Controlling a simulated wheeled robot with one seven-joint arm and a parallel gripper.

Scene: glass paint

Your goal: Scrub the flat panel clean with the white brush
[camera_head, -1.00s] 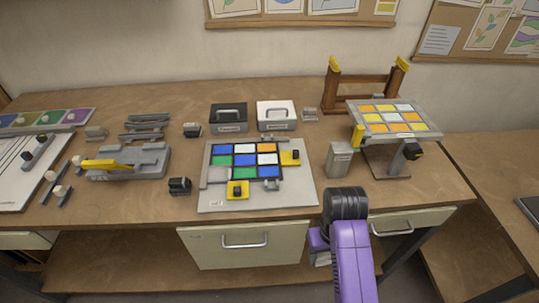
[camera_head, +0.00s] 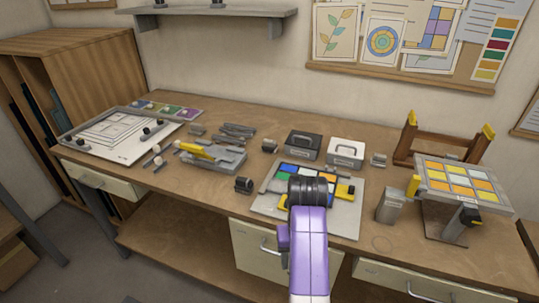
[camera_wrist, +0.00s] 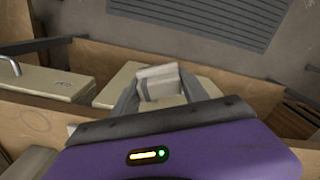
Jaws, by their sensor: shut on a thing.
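The flat panel (camera_head: 288,170), a grid of blue, green, white and orange tiles, lies on a grey base board (camera_head: 346,222) with yellow clamps, mid-bench. My purple arm covers part of it in the head view. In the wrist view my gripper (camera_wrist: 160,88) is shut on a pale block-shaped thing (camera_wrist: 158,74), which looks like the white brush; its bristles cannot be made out. The gripper's fingers are hidden behind my arm in the head view. In the wrist view the held thing is apart from the panel, with drawer fronts and wood around it.
A tilted tile panel (camera_head: 463,183) stands on the right, beside a grey canister (camera_head: 391,206). A black case (camera_head: 303,146) and a white case (camera_head: 345,153) stand behind the board. A yellow-and-grey tool (camera_head: 212,156) lies left. The bench front (camera_head: 200,203) has some bare room.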

